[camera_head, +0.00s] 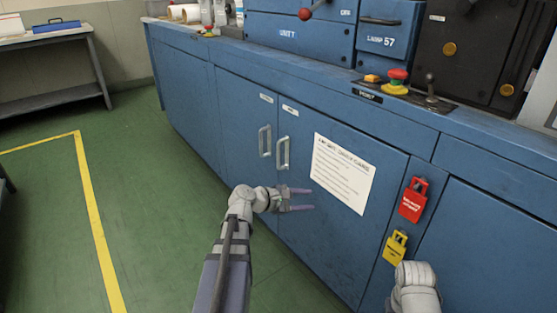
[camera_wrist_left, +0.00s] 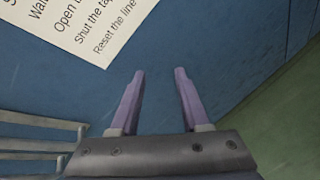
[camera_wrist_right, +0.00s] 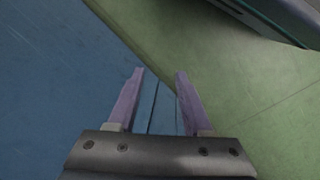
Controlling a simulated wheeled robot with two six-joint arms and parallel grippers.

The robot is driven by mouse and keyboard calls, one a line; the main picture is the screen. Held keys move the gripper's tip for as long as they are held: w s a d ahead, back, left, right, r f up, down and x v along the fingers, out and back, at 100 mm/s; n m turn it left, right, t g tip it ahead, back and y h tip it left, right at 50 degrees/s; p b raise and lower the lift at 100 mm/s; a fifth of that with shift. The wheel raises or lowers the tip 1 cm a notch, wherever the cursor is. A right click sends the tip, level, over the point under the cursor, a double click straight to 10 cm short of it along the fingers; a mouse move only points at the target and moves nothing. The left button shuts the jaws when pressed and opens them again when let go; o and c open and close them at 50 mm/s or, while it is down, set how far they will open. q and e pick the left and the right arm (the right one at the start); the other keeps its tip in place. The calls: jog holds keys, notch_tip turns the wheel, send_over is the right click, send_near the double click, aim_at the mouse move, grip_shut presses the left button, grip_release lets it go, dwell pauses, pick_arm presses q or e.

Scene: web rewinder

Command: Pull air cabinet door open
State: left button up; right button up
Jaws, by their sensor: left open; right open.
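The blue cabinet has two doors side by side, a left door (camera_head: 240,118) and a right door (camera_head: 335,225), both flush and closed. Each has an upright metal handle: the left handle (camera_head: 264,141) and the right handle (camera_head: 283,153). Small labels above them are too small to read. My left gripper (camera_head: 303,199) is open and empty in front of the right door, below the right handle. Pale handle bars (camera_wrist_left: 40,143) show at the lower left of the left wrist view. My right gripper (camera_wrist_right: 160,75) is open and empty near blue panels; in the head view only its arm shows.
A white instruction sheet (camera_head: 342,172) is on the right door. A red padlock (camera_head: 413,200) and a yellow padlock (camera_head: 395,248) hang right of it. A red stop button (camera_head: 397,80) and a lever (camera_head: 430,87) sit on the ledge. Green floor (camera_head: 160,200) at left is clear.

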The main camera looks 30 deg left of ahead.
aim_at(278, 166)
pick_arm(q)
jog(key=a+r+n+t+y, duration=0.2)
jog(key=a+r+n+t, duration=0.1)
jog(key=a+r+n, duration=0.4)
jog(key=a+r+n+t+y, duration=0.1)
jog(key=a+r+n+t, duration=0.15)
jog(key=a+n, duration=0.45)
jog(key=shift+w+d+f+m+t, duration=0.1)
jog(key=shift+w+m, duration=0.25)
jog(key=shift+w, duration=0.9)
jog(key=shift+w+a+f+m+t, duration=0.15)
jog(key=shift+w+m, duration=0.15)
jog(key=shift+w, duration=0.95)
jog(key=shift+w+d+f+m+t, duration=0.15)
jog(key=shift+w+m, duration=0.2)
jog(key=shift+w, duration=0.9)
jog(key=shift+r, duration=0.1)
jog(key=shift+c, duration=0.3)
grip_shut()
